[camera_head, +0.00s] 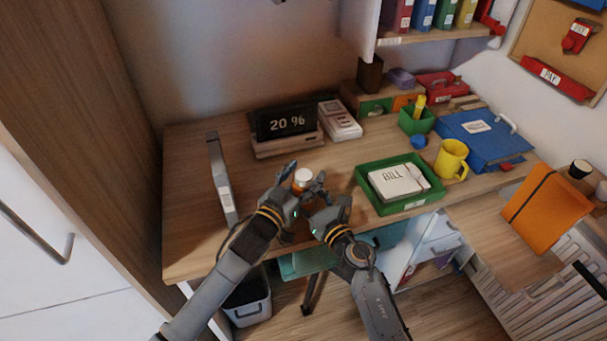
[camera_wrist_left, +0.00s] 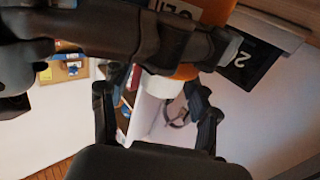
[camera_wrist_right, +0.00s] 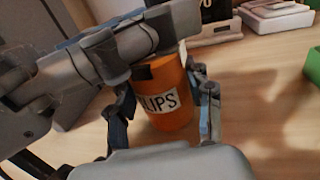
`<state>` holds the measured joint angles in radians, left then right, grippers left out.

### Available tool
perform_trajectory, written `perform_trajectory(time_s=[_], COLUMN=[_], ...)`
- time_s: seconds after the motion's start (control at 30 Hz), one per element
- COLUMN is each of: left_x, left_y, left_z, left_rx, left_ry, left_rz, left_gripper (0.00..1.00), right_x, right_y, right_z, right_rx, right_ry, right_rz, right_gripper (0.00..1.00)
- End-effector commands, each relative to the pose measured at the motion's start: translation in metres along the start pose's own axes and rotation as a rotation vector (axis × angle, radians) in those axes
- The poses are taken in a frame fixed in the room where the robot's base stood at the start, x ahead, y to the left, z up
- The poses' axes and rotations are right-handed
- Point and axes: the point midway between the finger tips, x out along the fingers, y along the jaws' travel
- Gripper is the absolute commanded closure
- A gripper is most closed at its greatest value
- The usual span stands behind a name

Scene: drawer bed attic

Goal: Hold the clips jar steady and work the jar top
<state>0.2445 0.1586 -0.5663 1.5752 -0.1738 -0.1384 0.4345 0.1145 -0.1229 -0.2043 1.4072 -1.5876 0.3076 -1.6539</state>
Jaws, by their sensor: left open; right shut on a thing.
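The clips jar is an orange cylinder with a white top (camera_head: 303,174), upright near the desk's front edge. In the right wrist view the jar (camera_wrist_right: 172,112) shows a label reading "LIPS", its first letter hidden. My right gripper (camera_wrist_right: 166,100) is shut on the jar's body, a finger on each side. My left gripper (camera_head: 291,183) is open beside the jar's upper part. In the left wrist view the white top (camera_wrist_left: 165,87) lies between the spread left fingers, with gaps on both sides. My left gripper hides the jar's upper end in the right wrist view.
A green tray (camera_head: 414,205) holding a BILL stack lies right of my right gripper. A yellow mug (camera_head: 451,158) is farther right.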

Motion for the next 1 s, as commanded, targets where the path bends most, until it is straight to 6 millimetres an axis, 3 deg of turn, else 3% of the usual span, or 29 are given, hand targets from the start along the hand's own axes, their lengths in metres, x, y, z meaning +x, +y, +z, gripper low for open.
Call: perform_trajectory(time_s=[0.17, 0.5, 0.7, 1.0], left_x=[-0.009, -0.078, -0.109, -0.12], left_y=[0.0, 0.0, 0.0, 0.0], left_z=[0.001, 0.002, 0.001, 0.0], left_rx=[0.0, 0.0, -0.001, -0.001], left_ry=[-0.001, -0.003, -0.001, 0.001], left_rz=[0.0, 0.0, 0.0, 0.0], left_gripper=[0.39, 0.39, 0.39, 0.39], right_x=[0.0, 0.0, 0.0, 0.0], right_y=[-0.001, -0.001, -0.001, 0.0], right_z=[0.0, 0.0, 0.0, 0.0], right_rx=[0.0, 0.0, 0.0, 0.0], right_ry=[0.0, 0.001, 0.0, 0.0], right_rz=[-0.001, -0.001, -0.001, -0.001], right_gripper=[0.84, 0.84, 0.84, 0.84])
